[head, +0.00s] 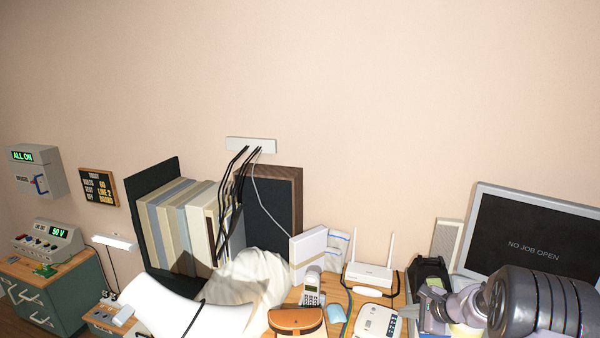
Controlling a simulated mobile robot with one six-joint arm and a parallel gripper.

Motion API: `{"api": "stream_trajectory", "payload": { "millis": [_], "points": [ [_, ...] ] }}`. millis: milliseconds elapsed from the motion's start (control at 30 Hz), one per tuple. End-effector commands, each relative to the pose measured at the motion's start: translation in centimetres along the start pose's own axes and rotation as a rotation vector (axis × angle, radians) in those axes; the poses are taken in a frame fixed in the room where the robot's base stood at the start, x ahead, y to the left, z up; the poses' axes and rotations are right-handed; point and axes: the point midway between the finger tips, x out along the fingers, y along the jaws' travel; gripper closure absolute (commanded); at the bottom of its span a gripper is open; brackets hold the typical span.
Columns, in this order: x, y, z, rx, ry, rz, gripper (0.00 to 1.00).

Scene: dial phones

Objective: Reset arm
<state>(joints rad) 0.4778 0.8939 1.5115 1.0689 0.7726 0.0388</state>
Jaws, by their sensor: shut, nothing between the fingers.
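My arm comes in at the lower right, with a large dark ribbed link in front of the monitor. My gripper (428,299) is at the arm's left end, over the right part of the desk, beside a black holder (430,270). It is shut and holds nothing. Its fingertips are small and partly lost against the things behind. A cordless phone (312,290) stands upright on the desk left of the gripper. A white desk phone with a keypad (377,321) lies between them, cut by the bottom edge.
A white router (369,273), a white box (312,252) with cables, a brown pouch (296,319) and a monitor (530,235) crowd the desk. Upright binders (182,228) stand left. A cabinet (48,292) bears a meter box (47,240).

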Motion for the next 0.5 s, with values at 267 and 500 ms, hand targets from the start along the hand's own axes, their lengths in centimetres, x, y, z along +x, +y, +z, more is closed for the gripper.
{"api": "stream_trajectory", "payload": {
  "millis": [267, 500],
  "points": [
    [-6.8, 0.0, 10.8, -0.29, -0.031, 0.069, 1.0],
    [-18.2, 7.6, 23.4, -0.744, -0.036, 0.166, 1.0]
  ]
}}
